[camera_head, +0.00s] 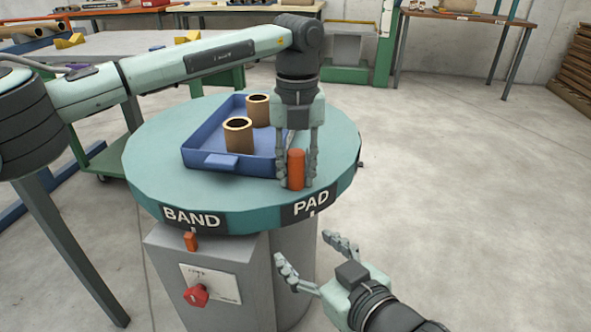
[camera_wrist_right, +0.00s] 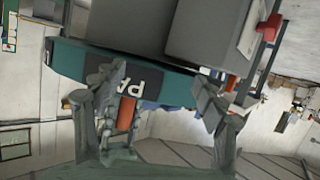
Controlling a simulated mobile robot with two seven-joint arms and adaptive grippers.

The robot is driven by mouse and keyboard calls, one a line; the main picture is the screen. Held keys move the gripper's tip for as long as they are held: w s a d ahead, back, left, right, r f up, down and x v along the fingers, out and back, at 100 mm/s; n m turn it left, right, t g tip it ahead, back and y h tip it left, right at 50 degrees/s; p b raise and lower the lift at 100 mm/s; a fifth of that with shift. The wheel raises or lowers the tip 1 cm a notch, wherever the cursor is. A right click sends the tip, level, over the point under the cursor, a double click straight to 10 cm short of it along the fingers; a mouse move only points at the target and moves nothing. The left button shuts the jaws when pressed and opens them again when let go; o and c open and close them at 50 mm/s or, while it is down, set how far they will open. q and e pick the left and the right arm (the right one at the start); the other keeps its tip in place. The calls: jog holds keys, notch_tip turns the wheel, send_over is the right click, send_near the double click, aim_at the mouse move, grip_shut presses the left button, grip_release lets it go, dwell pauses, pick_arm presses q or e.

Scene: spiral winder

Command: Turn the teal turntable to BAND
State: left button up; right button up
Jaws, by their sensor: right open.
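The teal turntable (camera_head: 150,160) stands on a grey pedestal. Its rim carries a BAND label (camera_head: 191,217) and a PAD label (camera_head: 311,203). The white tick under BAND lines up closely with an orange pointer (camera_head: 190,241) on the pedestal. An orange upright handle (camera_head: 296,170) stands on the turntable above PAD; it also shows in the right wrist view (camera_wrist_right: 126,113). My left gripper (camera_head: 297,180) points down with a finger on each side of the handle; whether they press on it is unclear. My right gripper (camera_head: 310,262) is open and empty, in front of the rim below PAD.
A blue tray (camera_head: 220,159) with two brown tubes sits on the turntable behind the handle. The pedestal (camera_head: 262,285) has a panel with a red knob (camera_head: 196,295). The floor to the right is clear. Work tables stand at the back.

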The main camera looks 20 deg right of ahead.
pick_arm(q)
jog(key=o, duration=0.4)
jog(key=shift+d, duration=0.3)
jog(key=shift+a, duration=0.1)
notch_tip(320, 180, up, 12)
jog(key=shift+r, duration=0.1)
jog(key=shift+s, duration=0.1)
